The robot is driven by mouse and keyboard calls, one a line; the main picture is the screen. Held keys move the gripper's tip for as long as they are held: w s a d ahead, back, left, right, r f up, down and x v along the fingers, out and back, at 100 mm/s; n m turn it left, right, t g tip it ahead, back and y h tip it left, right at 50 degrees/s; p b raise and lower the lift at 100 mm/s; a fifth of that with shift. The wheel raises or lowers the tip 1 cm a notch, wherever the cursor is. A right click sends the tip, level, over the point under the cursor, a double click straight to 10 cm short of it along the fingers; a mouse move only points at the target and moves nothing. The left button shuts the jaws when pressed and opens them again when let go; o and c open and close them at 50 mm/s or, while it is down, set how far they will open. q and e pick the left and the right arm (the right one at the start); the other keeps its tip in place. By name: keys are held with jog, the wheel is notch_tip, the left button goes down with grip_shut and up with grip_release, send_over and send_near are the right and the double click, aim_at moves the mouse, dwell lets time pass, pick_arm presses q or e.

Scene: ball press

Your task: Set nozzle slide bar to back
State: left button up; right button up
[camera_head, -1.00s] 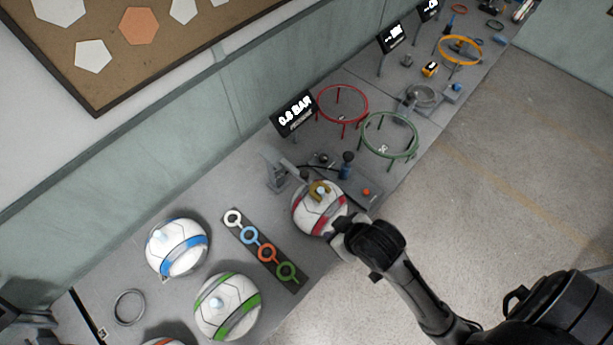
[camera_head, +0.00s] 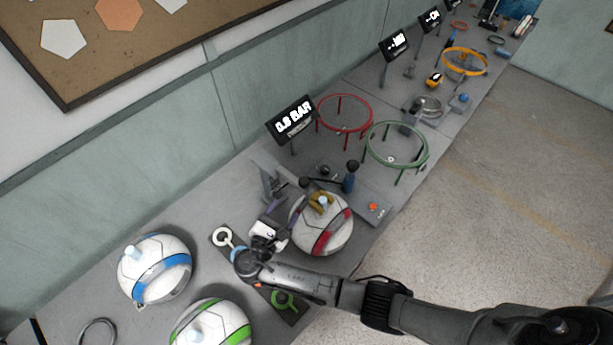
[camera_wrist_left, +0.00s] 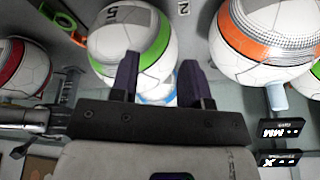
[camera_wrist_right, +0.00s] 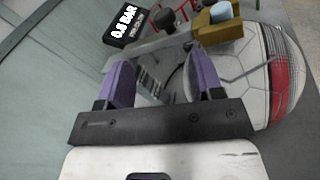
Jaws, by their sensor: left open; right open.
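At the press, a red-striped white ball (camera_head: 322,232) sits with a brass-coloured block and light blue piece (camera_head: 321,203) over its top. A grey upright bracket (camera_head: 267,177) stands behind-left of it; I cannot tell for sure which part is the nozzle slide bar. My right gripper (camera_head: 277,213) is just left of the ball, pointing toward the bracket. In the right wrist view its purple fingers (camera_wrist_right: 163,72) are open, with grey press parts beyond them and the brass block (camera_wrist_right: 218,38) to the right. My left gripper (camera_wrist_left: 158,70) is open and empty, facing a green-striped ball (camera_wrist_left: 130,45).
The pressure display (camera_head: 293,121) reads 0.8 BAR behind the press. A blue-handled lever (camera_head: 349,177) and red button (camera_head: 373,207) are right of the ball. Red (camera_head: 345,113) and green (camera_head: 396,145) ring stands are beyond.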

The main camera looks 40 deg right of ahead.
aim_at(302, 184)
jog(key=w+d+n, duration=0.4)
jog(key=w+d, duration=0.2)
jog(key=d, duration=0.6)
jog(key=shift+d+r, duration=0.2)
dwell(0.3)
grip_shut()
dwell(0.4)
